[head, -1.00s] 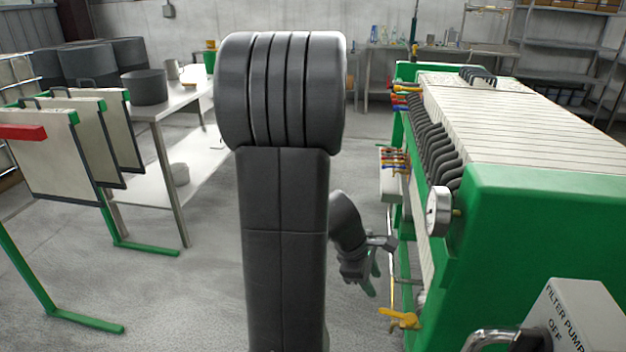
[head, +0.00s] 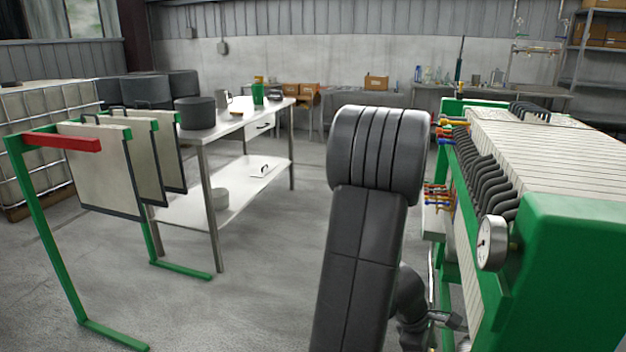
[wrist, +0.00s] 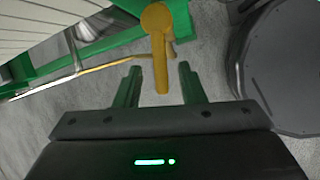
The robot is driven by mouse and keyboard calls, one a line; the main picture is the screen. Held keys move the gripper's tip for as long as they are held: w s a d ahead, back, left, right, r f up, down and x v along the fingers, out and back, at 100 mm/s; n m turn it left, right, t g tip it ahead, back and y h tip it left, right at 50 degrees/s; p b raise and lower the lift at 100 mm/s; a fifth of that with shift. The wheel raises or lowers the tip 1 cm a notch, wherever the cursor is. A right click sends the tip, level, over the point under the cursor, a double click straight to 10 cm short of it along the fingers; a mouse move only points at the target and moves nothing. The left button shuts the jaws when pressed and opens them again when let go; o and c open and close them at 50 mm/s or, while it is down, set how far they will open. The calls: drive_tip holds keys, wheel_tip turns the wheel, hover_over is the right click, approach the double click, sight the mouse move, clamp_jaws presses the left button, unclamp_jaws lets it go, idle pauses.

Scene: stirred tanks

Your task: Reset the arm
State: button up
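My gripper (wrist: 157,80) shows in the wrist view with its two green fingers apart and nothing held between them. A yellow valve handle (wrist: 158,45) lies beyond the fingertips, in line with the gap; whether it touches them I cannot tell. In the head view my dark arm stands upright in front, leaning slightly. The wrist end is low beside the filter press, and the fingers are hidden there.
The green filter press (head: 570,250) with a gauge (head: 491,243) stands close on the right. A steel table (head: 215,131) and a green rack (head: 55,235) with hanging plates are at left. Grey floor (head: 255,310) is open between the rack and my arm.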

drive_tip(key=p+v, duration=0.6)
drive_tip(key=v, duration=0.8)
drive_tip(key=b+x, duration=0.6)
drive_tip(key=x, duration=0.8)
drive_tip(key=shift+s+a, duration=0.1)
drive_tip(key=shift+w+d+r+p, duration=0.1)
drive_tip(key=shift+w+d+p, duration=0.1)
drive_tip(key=shift+p, duration=0.1)
drive_tip(key=shift+w+d+m+g+p, duration=0.1)
drive_tip(key=shift+w+m+g+p, duration=0.2)
drive_tip(key=shift+m+p, duration=0.3)
drive_tip(key=shift+w+d+m, duration=0.1)
drive_tip(key=shift+m, duration=0.4)
